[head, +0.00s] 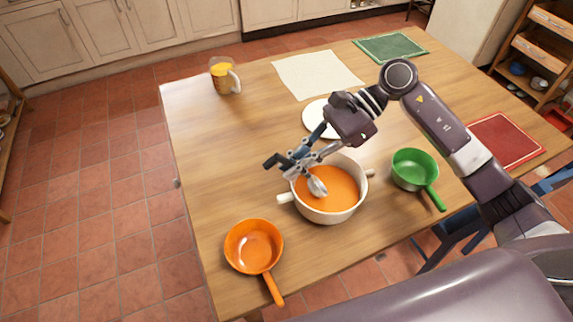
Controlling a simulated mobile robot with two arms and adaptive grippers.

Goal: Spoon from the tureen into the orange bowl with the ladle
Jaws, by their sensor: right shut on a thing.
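The tureen (330,216) is a white two-handled pot filled with orange soup, near the table's front edge. The ladle (317,187) is grey, its bowl at the soup on the tureen's left side. My right gripper (297,162) is above the tureen's back left rim and is shut on the ladle; the fingers hide part of its handle. The orange bowl (253,245) has a long handle and sits left and in front of the tureen, apart from it. Its inside looks empty. My left gripper is not in view.
A green handled pan (414,170) stands right of the tureen. A white plate (314,117) lies behind it, partly under my arm. A mug with orange contents (223,77), a cream cloth (316,75), a green mat (391,48) and a red mat (504,140) lie farther out. The table's left side is clear.

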